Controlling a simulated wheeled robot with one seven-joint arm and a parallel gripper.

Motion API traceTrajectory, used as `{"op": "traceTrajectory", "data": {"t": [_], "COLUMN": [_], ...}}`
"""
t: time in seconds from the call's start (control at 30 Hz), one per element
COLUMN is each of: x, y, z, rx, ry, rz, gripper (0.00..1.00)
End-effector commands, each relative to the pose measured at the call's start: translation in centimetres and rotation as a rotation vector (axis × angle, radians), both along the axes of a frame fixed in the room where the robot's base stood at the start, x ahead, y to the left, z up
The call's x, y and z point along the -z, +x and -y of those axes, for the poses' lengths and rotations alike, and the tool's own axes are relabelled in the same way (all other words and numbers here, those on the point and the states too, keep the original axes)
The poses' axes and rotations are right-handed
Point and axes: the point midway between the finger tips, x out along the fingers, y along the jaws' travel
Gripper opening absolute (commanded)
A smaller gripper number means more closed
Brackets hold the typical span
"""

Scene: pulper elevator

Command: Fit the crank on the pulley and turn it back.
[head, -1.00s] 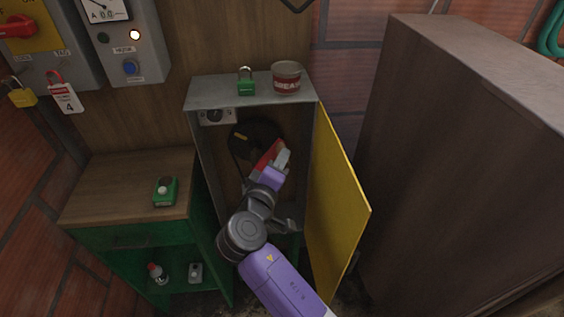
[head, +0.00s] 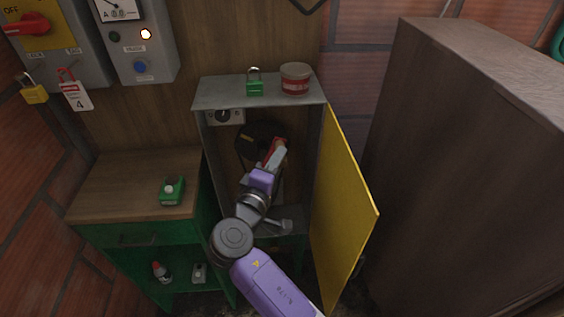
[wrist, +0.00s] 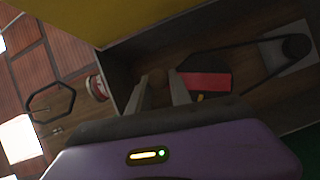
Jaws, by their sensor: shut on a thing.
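The red crank (head: 281,146) is inside the open grey cabinet, in front of the dark round pulley (head: 250,138). In the wrist view the crank's red arm (wrist: 204,82) lies just right of my fingers, and a brown knob (wrist: 157,77) shows between the fingertips. My gripper (head: 273,160) is shut on the crank at that knob end. A black belt (wrist: 235,46) runs from near the crank to a small dark wheel (wrist: 296,47). The crank overlaps the pulley; how its hub sits on the shaft is hidden.
The yellow door (head: 343,215) stands open close right of my arm. A green padlock (head: 255,85) and a grease tin (head: 295,80) are on the cabinet top (head: 225,92). A wooden-topped bench (head: 125,185) is at left; a large brown cabinet (head: 465,170) is at right.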

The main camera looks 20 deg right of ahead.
Motion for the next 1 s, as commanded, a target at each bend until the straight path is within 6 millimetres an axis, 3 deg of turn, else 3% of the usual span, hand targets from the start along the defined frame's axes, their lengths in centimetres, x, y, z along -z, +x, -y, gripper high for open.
{"op": "traceTrajectory", "data": {"t": [0.57,1.0], "x": [-0.2,-0.5], "y": [0.2,0.7], "z": [-0.5,-1.9], "rx": [-0.002,0.000], "ry": [-0.040,-0.181], "rz": [-0.012,-0.058], "gripper": [0.00,0.00]}}
